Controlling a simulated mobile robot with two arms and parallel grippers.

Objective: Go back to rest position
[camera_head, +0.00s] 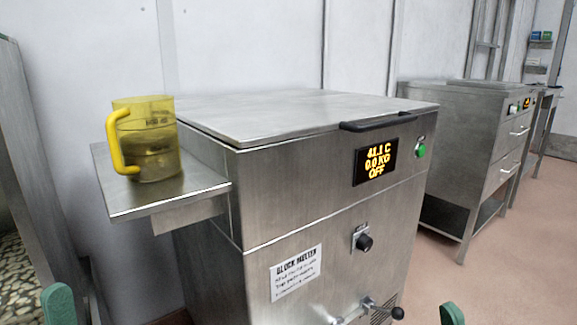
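A transparent yellow jug (150,140) stands upright on a metal side shelf (140,203) at the left of the block melter (330,190). Its handle points left, and the lower part of the jug looks darker. The melter's lid (290,112) is shut. Its display (376,161) reads about 41.1 C, 0.0 KG and OFF. Green rounded parts, likely of my own arms, show at the bottom left and bottom right edges.
The melter's front has a black knob (364,242), a label (296,272) and a valve handle (384,309) low down. A steel cabinet (468,140) stands behind right. A steel panel (28,160) stands at the left. Floor (490,275) is clear at the right.

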